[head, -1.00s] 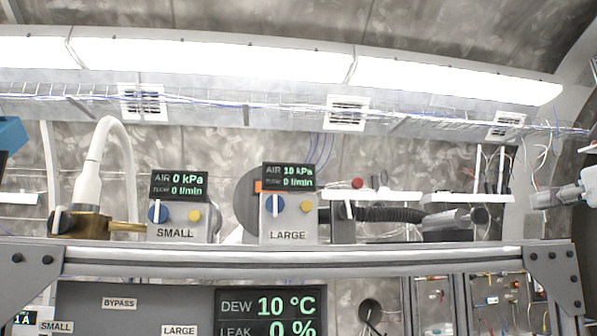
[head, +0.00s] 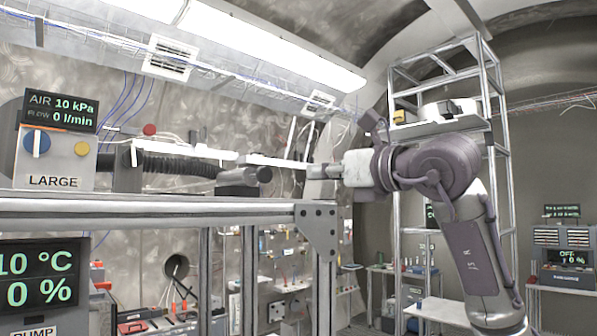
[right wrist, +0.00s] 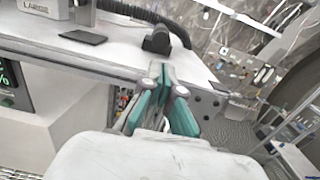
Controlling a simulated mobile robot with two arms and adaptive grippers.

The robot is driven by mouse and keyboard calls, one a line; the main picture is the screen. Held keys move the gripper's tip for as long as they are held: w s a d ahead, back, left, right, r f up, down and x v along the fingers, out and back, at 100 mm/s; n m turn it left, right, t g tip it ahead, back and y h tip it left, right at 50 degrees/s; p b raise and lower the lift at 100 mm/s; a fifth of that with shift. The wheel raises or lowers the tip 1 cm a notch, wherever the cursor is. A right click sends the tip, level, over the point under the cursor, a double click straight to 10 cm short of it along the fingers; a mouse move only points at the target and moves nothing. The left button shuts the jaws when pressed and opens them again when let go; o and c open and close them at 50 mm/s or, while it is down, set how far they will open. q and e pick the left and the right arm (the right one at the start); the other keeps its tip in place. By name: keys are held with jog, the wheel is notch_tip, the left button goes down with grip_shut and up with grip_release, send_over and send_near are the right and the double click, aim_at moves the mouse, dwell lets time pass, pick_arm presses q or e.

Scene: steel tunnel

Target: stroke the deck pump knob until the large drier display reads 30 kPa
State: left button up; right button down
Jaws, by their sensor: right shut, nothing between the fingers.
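The large drier (head: 55,160) stands on the deck at the left in the head view. Its display (head: 59,111) reads AIR 10 kPa and flow 0 l/min. A grey cylinder on a dark block (head: 243,180), apparently the deck pump, sits near the deck's right end; its rounded end (head: 264,174) faces right. The block also shows in the right wrist view (right wrist: 157,41). My right gripper (head: 312,170) is shut and empty, right of the pump and apart from it. Its closed fingers (right wrist: 162,82) point toward the deck edge. My left gripper is out of view.
A black ribbed hose (head: 180,163) runs from the drier side to the pump. The deck's front rail (head: 150,208) ends at a bolted corner plate (head: 318,228). A lower panel display (head: 40,278) shows 10 °C and 0 %. A metal rack (head: 495,110) stands behind my right arm.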

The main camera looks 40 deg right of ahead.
aim_at(266, 176)
jog(key=w+p, duration=0.2)
jog(key=w, duration=0.2)
jog(key=w+p, duration=0.2)
jog(key=w, duration=0.2)
jog(key=w+p, duration=0.2)
jog(key=w, duration=0.2)
jog(key=shift+w+a+r, duration=0.15)
jog(key=shift+a+r, duration=0.15)
jog(key=shift+a, duration=0.1)
jog(key=shift+w+f, duration=0.1)
jog(key=shift+w, duration=0.25)
